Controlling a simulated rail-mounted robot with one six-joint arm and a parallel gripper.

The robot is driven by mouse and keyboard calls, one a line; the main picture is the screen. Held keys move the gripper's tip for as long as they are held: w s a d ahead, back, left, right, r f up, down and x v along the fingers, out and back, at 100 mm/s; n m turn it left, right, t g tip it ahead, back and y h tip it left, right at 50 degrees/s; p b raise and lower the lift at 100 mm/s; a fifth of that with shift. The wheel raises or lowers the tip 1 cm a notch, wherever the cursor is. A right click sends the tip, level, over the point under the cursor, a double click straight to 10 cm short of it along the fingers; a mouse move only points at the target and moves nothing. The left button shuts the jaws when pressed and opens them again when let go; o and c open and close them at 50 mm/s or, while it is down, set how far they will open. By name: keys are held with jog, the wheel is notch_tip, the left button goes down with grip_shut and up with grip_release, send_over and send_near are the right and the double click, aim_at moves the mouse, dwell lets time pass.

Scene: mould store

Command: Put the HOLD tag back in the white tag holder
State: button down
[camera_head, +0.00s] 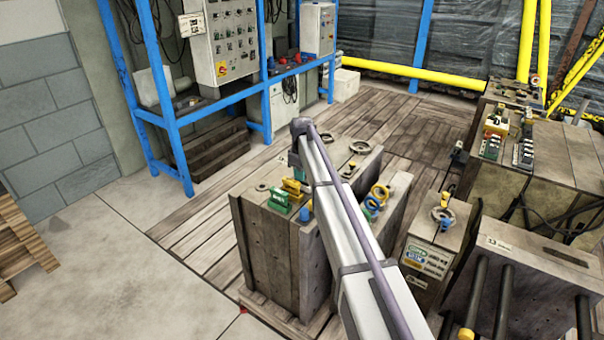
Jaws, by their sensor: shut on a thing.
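My arm reaches from the bottom of the view up over a large mould block (280,262) in the middle. Its far joint is above the back of the block, and a short dark part hangs down there. My gripper does not show; the arm seems to hide it. I cannot make out the HOLD tag or the white tag holder. A smaller mould (432,247) to the right carries white, green and yellow labels (417,253) on its front, too small to read.
More moulds (540,262) crowd the right. A blue frame (170,120) with control cabinets stands behind.

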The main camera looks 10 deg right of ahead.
jog(key=shift+f+b, duration=0.5)
jog(key=shift+f, duration=0.05)
jog(key=c, duration=0.9)
grip_release()
jog(key=shift+c, duration=0.2)
notch_tip(320, 180, up, 11)
jog(key=p, duration=1.1)
jog(key=shift+r, duration=0.1)
jog(key=shift+f, duration=0.2)
jog(key=s+r+m+p, duration=0.2)
jog(key=s+m, duration=0.2)
jog(key=s, duration=1.6)
jog(key=s+r+m+p, duration=0.2)
jog(key=s+m, duration=0.3)
jog(key=s, duration=1.5)
jog(key=shift+s+r, duration=0.25)
jog(key=shift+s, duration=0.05)
